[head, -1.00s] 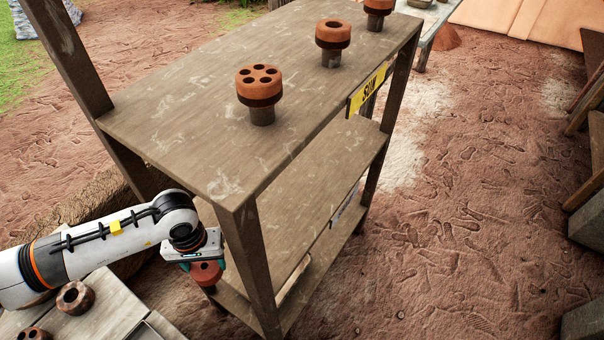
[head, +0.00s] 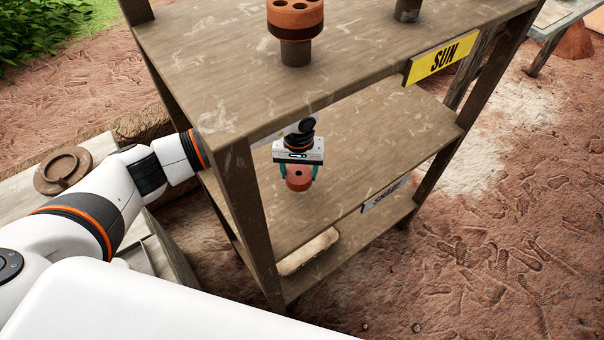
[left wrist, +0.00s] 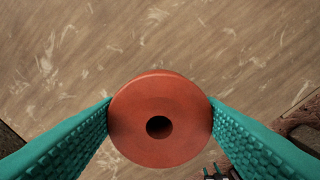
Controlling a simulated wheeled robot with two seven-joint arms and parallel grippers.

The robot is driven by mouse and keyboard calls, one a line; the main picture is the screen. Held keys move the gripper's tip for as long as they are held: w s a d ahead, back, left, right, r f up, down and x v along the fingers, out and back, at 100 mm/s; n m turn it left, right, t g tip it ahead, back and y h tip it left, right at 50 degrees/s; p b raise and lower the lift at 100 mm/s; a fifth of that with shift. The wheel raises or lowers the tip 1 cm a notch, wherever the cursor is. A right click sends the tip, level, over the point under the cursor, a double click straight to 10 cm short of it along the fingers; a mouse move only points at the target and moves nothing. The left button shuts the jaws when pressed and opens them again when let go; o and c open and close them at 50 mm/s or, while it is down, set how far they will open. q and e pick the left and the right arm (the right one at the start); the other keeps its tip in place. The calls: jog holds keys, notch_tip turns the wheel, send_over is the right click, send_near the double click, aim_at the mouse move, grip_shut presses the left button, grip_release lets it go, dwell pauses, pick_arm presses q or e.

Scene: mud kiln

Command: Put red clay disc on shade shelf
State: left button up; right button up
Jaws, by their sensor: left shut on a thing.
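The red clay disc (head: 298,178) has one hole in its middle. It is held between the teal fingers of my left gripper (head: 298,172), and the disc (left wrist: 160,118) fills the middle of the left wrist view. The gripper is in the gap under the top board, over the middle board (head: 375,135) of the rack. A grey label (head: 386,193), seemingly reading shade, is on this board's front edge. I cannot tell whether the disc touches the board. The wood under it looks bare.
The top board (head: 205,60) carries a yellow SUN sign (head: 441,58) and a holed clay disc (head: 295,15) on a peg. The rack's front-left post (head: 243,200) is close beside my left arm. A pale object (head: 308,250) lies on the bottom shelf.

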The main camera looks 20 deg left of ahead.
aim_at(299, 176)
pick_arm(q)
notch_tip(299, 176, down, 3)
jog(key=shift+f, duration=0.15)
pick_arm(e)
jog(key=shift+w+d+r, duration=0.25)
jog(key=shift+w+d, duration=0.1)
jog(key=shift+d, duration=0.3)
pick_arm(q)
jog(key=shift+f, duration=0.1)
jog(key=shift+f, duration=0.1)
jog(key=o, duration=1.1)
pick_arm(e)
jog(key=shift+f, duration=0.2)
jog(key=shift+r, duration=0.15)
